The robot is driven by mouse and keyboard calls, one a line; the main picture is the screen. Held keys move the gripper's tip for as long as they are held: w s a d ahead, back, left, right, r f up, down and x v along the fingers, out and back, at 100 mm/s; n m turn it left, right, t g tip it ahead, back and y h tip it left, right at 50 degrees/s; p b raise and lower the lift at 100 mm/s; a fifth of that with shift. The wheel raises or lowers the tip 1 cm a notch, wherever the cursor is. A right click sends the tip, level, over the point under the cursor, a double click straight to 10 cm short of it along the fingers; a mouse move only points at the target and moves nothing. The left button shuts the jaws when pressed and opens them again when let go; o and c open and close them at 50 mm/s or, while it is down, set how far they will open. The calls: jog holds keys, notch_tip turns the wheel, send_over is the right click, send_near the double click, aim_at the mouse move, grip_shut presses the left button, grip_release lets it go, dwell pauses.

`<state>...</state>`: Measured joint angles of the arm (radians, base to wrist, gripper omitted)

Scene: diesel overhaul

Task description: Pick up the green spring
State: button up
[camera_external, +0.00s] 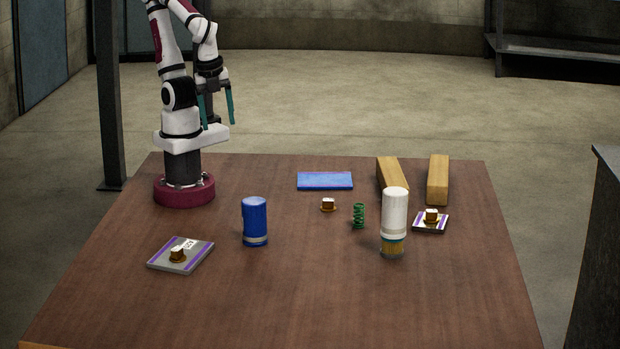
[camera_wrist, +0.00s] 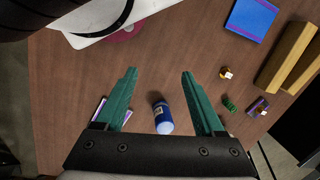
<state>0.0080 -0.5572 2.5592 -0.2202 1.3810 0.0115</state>
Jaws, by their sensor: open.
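The green spring (camera_external: 359,216) stands upright on the table, just left of the white cylinder, in the external view. In the wrist view the green spring (camera_wrist: 229,104) shows small, to the right of my right finger. My gripper (camera_external: 216,110) is raised above the table's back left, by my base, far from the spring. Its two teal fingers point down in the external view. In the wrist view my gripper (camera_wrist: 158,72) is open, with nothing held between its fingers.
The white cylinder (camera_external: 395,212) stands close to the spring's right. A small brown-and-white part (camera_external: 328,204) lies left of it, a blue cylinder (camera_external: 255,220) farther left. Behind are a blue pad (camera_external: 325,181) and two wooden blocks (camera_external: 437,180). Plates (camera_external: 165,262) (camera_external: 421,226) carry small parts. The front table is clear.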

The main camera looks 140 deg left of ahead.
jog(key=w+a+f+n+h, duration=0.1)
jog(key=w+a+n+h, duration=0.3)
jog(key=w+n, duration=0.55)
jog(key=w+a+f+n+h, duration=0.1)
jog(key=w+a+n+h, duration=0.3)
jog(key=w+n, duration=0.5)
jog(key=w+a+f+n+t+h, duration=0.1)
jog(key=a+f+n+t, duration=0.2)
jog(key=a, duration=0.3)
jog(key=w+a+f+n+t+h, duration=0.1)
jog(key=w+a+f+n+t, duration=0.1)
jog(key=a+f+n, duration=0.3)
jog(key=w+a+f+n+t+h, duration=0.2)
jog(key=a+f+n, duration=0.3)
jog(key=a, duration=0.4)
jog(key=shift+f+t, duration=0.5)
jog(key=shift+t, duration=0.4)
send_near(358, 216)
jog(key=x, duration=0.5)
jog(key=shift+w+f, duration=0.15)
jog(key=shift+f, duration=0.1)
jog(key=x, duration=0.6)
jog(key=shift+d, duration=0.2)
jog(key=shift+r, duration=0.1)
grip_shut()
